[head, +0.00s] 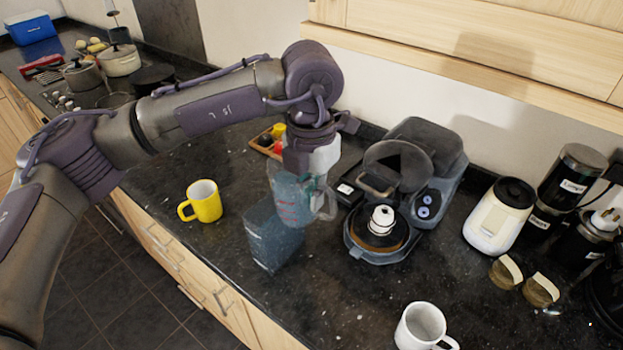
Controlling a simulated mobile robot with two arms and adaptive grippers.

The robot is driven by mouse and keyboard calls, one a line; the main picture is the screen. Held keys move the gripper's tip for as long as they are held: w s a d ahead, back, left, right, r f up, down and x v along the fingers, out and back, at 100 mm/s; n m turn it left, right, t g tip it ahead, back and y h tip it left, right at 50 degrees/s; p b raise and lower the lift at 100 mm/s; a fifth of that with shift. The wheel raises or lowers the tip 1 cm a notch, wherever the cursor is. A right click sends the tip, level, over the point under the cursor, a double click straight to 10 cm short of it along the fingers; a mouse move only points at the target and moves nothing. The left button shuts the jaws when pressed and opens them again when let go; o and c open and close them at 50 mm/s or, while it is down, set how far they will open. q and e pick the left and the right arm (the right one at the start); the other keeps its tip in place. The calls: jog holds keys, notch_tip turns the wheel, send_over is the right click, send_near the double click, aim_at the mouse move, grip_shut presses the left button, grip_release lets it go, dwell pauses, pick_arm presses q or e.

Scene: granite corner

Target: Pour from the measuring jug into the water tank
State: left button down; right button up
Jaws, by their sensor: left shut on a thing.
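The measuring jug (290,203) is clear with red markings and a handle on its right side. My left gripper (318,178) is shut on the jug, at its upper right, and partly hides it. The jug looks close to upright. The water tank (270,242) is a see-through blue-grey box standing on the dark counter, left of the coffee machine. The jug overlaps the tank's upper part in the head view; I cannot tell the gap between them. The water levels are not clear. My right gripper is not in view.
The coffee machine (440,178) stands right of the jug. A yellow mug (203,203) is at left, a white mug (421,327) at the front. A cream canister (497,216) and black jars stand at right. A wooden cabinet (480,42) overhangs the back. Counter (345,300) is free in front.

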aim_at(313, 215)
pick_arm(q)
jog(key=shift+g+h, duration=0.4)
jog(key=shift+h, duration=0.3)
jog(key=f, duration=0.2)
jog(key=f+b, duration=0.1)
jog(key=f, duration=0.1)
jog(key=shift+s+d+f, duration=0.1)
jog(key=shift+s+d, duration=0.05)
jog(key=shift+s, duration=0.05)
jog(key=shift+s+d+f+h+b, duration=0.1)
jog(key=shift+s+f+h+b, duration=0.25)
jog(key=shift+b, duration=0.5)
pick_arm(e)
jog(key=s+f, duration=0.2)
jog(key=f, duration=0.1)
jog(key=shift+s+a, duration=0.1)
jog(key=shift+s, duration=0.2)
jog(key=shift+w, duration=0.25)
pick_arm(q)
jog(key=shift+w+f+g+h+b, duration=0.2)
jog(key=shift+g+h+b, duration=0.05)
jog(key=shift+g+b, duration=0.2)
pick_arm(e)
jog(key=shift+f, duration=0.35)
pick_arm(q)
jog(key=shift+h, duration=0.3)
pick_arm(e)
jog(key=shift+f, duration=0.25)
